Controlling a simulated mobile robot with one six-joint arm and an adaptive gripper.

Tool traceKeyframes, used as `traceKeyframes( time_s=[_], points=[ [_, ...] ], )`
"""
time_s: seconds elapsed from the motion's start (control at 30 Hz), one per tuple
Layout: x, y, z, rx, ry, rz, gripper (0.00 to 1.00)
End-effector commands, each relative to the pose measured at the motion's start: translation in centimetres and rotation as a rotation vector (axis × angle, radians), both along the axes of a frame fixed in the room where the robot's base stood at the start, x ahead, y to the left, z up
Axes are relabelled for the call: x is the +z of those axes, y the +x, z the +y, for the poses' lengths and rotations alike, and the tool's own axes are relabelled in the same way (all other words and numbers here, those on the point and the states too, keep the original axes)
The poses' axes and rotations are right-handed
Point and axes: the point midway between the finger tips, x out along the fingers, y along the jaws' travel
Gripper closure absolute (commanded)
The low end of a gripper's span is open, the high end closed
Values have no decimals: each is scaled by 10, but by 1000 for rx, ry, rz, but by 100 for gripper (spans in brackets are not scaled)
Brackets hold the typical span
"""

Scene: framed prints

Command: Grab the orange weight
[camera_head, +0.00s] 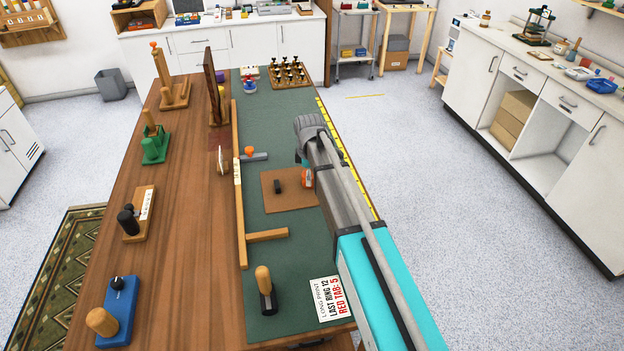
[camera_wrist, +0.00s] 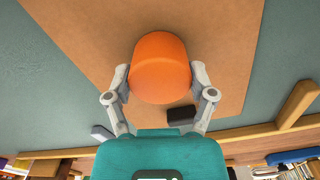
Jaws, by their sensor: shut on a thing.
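The orange weight (camera_wrist: 160,70) is a rounded cylinder between my two fingers in the wrist view. My gripper (camera_wrist: 160,78) is shut on it, with one finger pressed against each side. In the head view only a small part of the orange weight (camera_head: 307,179) shows below my gripper (camera_head: 305,167), beside the right edge of the brown square mat (camera_head: 290,200). My arm hides the rest. I cannot tell whether the weight touches the mat.
A small dark block (camera_head: 278,186) lies on the brown mat. A wooden rail (camera_head: 240,215) with a side bar (camera_head: 267,236) borders the green mat (camera_head: 275,110). A wooden-handled tool (camera_head: 264,285) stands nearer. Several brass-coloured pieces on a board (camera_head: 289,75) stand at the far end.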

Motion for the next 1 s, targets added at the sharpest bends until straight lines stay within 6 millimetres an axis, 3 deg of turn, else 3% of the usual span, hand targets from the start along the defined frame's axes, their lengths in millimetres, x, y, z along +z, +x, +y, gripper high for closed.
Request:
traceKeyframes(
  time_s=[0.47,0.87,1.0],
  points=[
    [6,1,0,-1,0,-2,90],
    [36,0,-1,-1,0,-1,90],
    [51,-10,9,1,0,-1,90]
  ],
)
